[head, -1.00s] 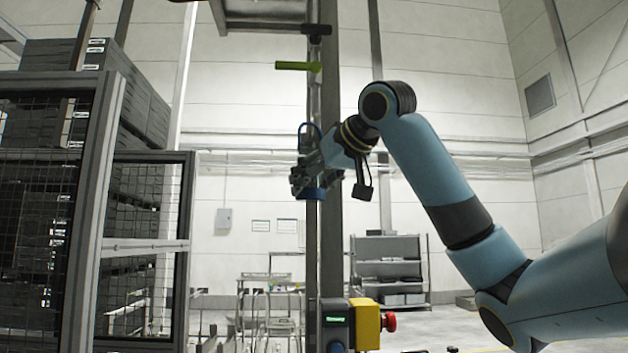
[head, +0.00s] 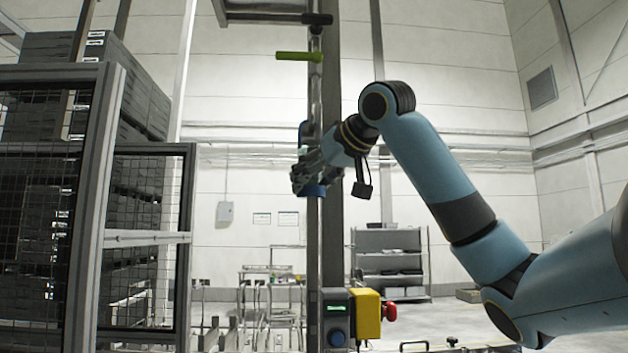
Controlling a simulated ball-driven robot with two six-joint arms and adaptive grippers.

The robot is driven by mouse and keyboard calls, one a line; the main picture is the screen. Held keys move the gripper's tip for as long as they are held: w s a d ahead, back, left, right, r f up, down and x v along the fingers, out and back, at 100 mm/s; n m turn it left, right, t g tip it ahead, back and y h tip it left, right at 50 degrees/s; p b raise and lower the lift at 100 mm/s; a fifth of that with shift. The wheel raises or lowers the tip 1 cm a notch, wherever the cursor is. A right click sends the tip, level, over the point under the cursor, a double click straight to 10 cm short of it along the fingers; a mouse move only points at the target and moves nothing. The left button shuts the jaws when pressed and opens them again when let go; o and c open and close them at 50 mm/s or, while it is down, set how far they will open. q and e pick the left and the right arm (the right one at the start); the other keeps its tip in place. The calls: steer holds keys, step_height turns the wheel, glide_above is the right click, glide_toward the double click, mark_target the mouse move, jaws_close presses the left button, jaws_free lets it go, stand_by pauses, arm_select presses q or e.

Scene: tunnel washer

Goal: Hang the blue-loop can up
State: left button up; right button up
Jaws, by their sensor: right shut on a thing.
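My right gripper (head: 309,172) is shut on the blue-loop can (head: 314,190), in front of the upright post. The fingers hide most of the can's body. A green-yellow peg (head: 294,56) sticks out to the left from the post, above the held can and apart from it. A black peg (head: 317,19) sits higher on the same post. My left gripper is not in view.
The grey post (head: 331,240) runs upright behind the gripper. A control box (head: 336,318) and a yellow box with a red button (head: 367,314) are low on it. A mesh fence (head: 100,200) stands at left. A shelf rack (head: 390,262) is behind.

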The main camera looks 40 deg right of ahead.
steer(key=o, duration=1.2)
steer(key=shift+o, duration=0.2)
steer(key=v, duration=1.2)
